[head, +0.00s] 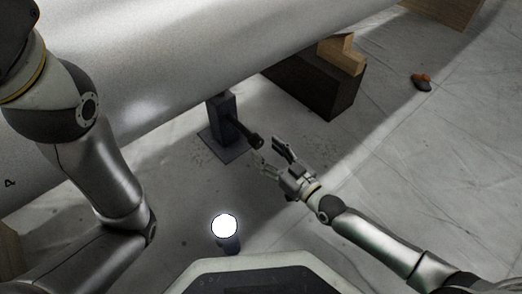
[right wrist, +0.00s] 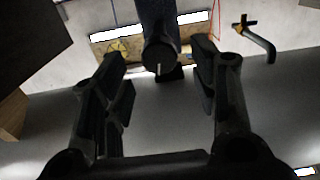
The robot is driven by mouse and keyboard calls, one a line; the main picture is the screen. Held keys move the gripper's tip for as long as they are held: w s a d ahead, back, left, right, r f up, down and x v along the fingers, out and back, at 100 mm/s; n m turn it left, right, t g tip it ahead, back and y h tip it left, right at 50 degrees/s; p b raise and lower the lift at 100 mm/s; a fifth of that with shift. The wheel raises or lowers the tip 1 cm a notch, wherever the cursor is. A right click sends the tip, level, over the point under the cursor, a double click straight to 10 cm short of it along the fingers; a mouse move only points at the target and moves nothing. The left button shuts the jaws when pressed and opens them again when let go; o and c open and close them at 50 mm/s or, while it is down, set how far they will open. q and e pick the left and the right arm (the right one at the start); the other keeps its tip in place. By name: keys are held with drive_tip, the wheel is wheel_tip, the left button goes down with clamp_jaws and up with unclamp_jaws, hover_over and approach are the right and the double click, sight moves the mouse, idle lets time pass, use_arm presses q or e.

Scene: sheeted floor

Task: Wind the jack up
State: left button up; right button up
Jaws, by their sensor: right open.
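The jack (head: 222,117) is a dark post on a square base plate, standing upright on the floor beneath a large pale cylinder. Its dark crank handle (head: 252,138) sticks out to the right, ending in a rounded knob. My right gripper (head: 270,157) is open and empty, just right of and below the knob, apart from it. In the right wrist view the round end of a dark bar, likely the handle's knob (right wrist: 160,58), shows between the open fingers (right wrist: 160,85), beyond their tips. My left arm comes in at the left, but its gripper is out of the picture.
The large pale cylinder (head: 190,55) spans the upper left above the jack. A dark block with wooden pieces (head: 320,85) stands behind right. A lit lamp (head: 226,232) stands in front of the jack. A small orange and dark object (head: 422,82) lies far right.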

sight(260, 145)
drive_tip(key=shift+b+x, duration=0.6)
drive_tip(key=shift+x, duration=1.05)
drive_tip(key=c, duration=1)
